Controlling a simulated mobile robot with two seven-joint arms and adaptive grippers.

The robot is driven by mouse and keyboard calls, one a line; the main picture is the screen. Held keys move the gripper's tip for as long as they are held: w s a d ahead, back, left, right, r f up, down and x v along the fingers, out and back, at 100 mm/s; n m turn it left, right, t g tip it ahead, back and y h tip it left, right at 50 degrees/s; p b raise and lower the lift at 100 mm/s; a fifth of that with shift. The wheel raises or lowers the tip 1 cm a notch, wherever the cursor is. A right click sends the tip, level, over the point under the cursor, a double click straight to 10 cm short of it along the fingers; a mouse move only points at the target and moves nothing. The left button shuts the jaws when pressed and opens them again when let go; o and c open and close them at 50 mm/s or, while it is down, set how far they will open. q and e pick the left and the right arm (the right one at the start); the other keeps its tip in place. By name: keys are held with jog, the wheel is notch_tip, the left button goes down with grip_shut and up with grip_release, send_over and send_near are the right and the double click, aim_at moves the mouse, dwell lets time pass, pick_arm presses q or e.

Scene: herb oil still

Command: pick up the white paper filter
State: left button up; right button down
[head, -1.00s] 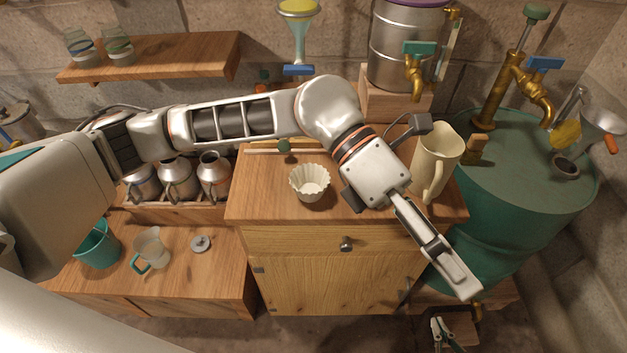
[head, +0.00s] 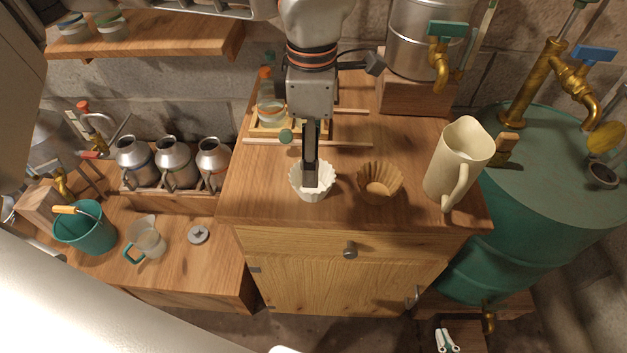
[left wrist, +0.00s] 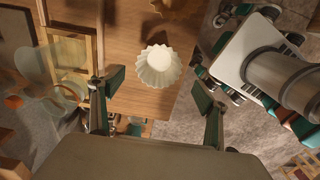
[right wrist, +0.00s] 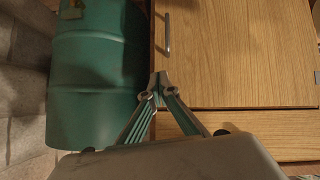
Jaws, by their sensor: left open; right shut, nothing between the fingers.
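The white paper filter (head: 313,187), a fluted cup, stands upright on the wooden cabinet top near its front edge. My left gripper (head: 311,178) points down over it, seen edge-on, and partly hides it. In the left wrist view the filter (left wrist: 158,66) shows whole beyond the gap between the fingers of my open left gripper (left wrist: 160,88), apart from both. My right gripper (right wrist: 158,78) is shut and empty in the right wrist view, in front of the cabinet door; I cannot make it out surely in the head view.
A brown paper filter (head: 379,182) stands close to the right of the white one. A cream pitcher (head: 456,165) is farther right. A wooden rack with a jar (head: 271,110) lies behind. The green barrel (head: 535,190) stands right of the cabinet.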

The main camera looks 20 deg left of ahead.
pick_arm(q)
notch_tip(320, 180, down, 6)
jog(key=shift+w+r+b, duration=0.1)
jog(key=shift+w+b, duration=0.05)
jog(key=shift+b, duration=0.35)
jog(key=shift+r, duration=0.1)
jog(key=c, duration=0.8)
